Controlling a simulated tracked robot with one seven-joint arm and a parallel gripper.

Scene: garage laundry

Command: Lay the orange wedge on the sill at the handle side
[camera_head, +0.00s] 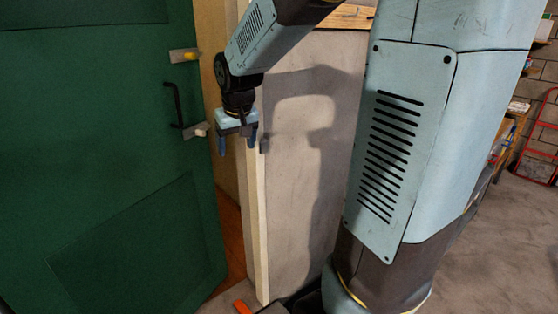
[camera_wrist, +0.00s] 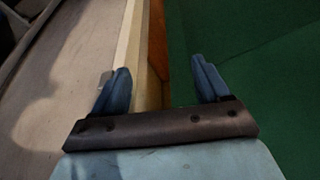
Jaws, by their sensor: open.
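My gripper (camera_head: 238,146) points down, open and empty, in front of the door post beside the handle edge of the green door. In the wrist view its blue fingers (camera_wrist: 160,68) are spread apart with nothing between them. A small orange piece (camera_head: 241,306), which looks like the wedge, shows low at the foot of the pale door post (camera_head: 257,220), well below my gripper and partly cut off by the picture's bottom edge. The wrist view does not show it. A reddish-brown strip (camera_head: 232,238), possibly the sill or floor beyond, shows in the doorway gap.
The green door (camera_head: 100,120) stands ajar at the left, with a black pull handle (camera_head: 177,104) and metal fittings (camera_head: 185,55) near its edge. A grey wall panel (camera_head: 300,180) is right of the post. A red hand truck (camera_head: 545,135) stands far right, with open floor before it.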

